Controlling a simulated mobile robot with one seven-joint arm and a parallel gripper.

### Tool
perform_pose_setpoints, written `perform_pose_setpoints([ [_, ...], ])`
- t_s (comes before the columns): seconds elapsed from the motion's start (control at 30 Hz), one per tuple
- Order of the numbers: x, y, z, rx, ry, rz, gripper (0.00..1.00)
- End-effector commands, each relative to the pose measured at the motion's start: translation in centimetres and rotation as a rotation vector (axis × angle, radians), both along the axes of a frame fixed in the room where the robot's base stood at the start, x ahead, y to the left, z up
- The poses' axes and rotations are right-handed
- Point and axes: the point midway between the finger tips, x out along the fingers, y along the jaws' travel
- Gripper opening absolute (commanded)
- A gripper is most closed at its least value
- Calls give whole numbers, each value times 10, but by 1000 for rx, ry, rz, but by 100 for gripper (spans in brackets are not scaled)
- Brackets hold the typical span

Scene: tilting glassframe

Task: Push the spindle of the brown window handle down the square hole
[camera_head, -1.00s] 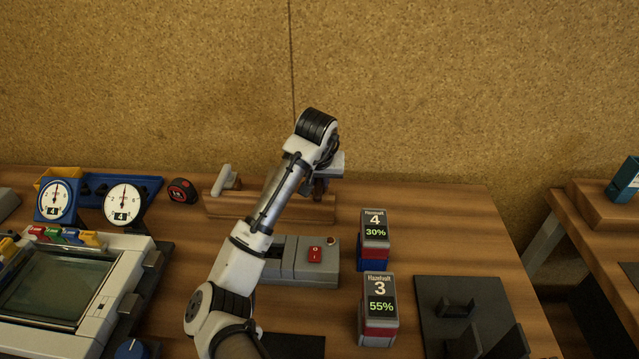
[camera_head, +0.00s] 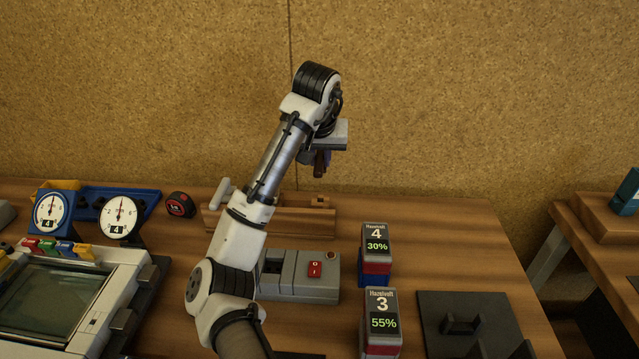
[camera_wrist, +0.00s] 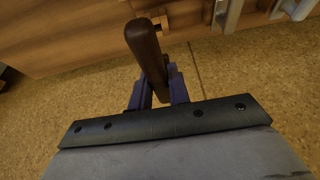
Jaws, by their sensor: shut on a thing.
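My gripper (camera_wrist: 158,95) is shut on the brown window handle (camera_wrist: 147,45), whose rounded grip points away from the jaws in the wrist view. In the head view the brown handle (camera_head: 320,163) hangs under my gripper, above the right end of a wooden rack (camera_head: 285,222) and apart from it. The spindle cannot be made out in either view. I cannot pick out the square hole.
A light grey handle (camera_head: 221,193) stands at the rack's left end. A grey charger box (camera_head: 302,275) and two Hazelvolt batteries (camera_head: 376,250) (camera_head: 381,315) stand nearer. A dark plate (camera_head: 470,325) lies at right. The cork wall (camera_head: 450,90) is behind.

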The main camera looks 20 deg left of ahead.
Motion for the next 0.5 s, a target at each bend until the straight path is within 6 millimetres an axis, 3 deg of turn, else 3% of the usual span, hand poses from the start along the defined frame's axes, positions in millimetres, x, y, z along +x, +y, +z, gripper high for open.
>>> perform_pose_setpoints([
  [0.03,0,2,18,8,-4,3,0],
  [0.2,0,2,54,6,-2,3,0],
  [0.5,0,1,91,2,-2,3,0],
])
